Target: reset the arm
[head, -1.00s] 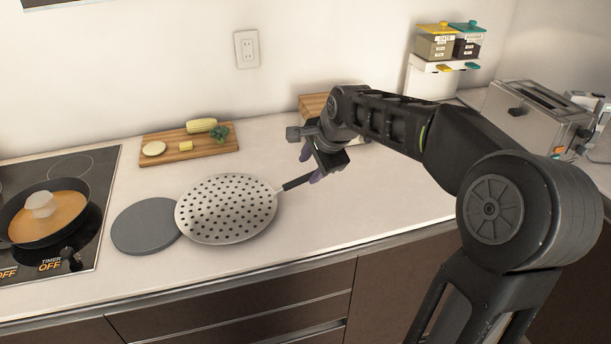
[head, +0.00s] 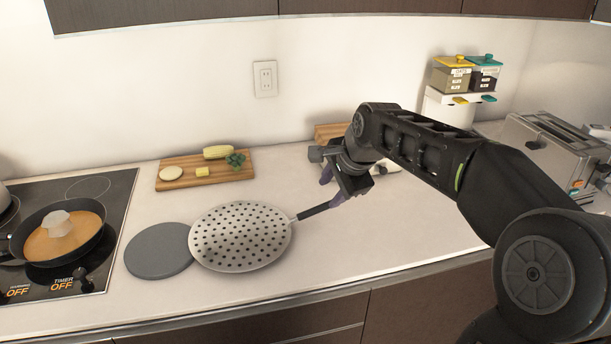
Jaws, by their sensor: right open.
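My right arm comes in from the right over the counter. Its gripper (head: 336,192) is open, close to the dark handle end of a perforated round pan (head: 240,236). I cannot tell whether the fingers touch the handle. The pan lies on the counter, its left edge over or against a grey round disc (head: 158,250). My left gripper is not in view.
A frying pan with orange contents (head: 62,236) sits on the black cooktop (head: 112,212) at left. A cutting board (head: 206,181) with vegetables lies behind. A toaster (head: 556,150) and a container rack (head: 452,106) stand at right. The front counter is clear.

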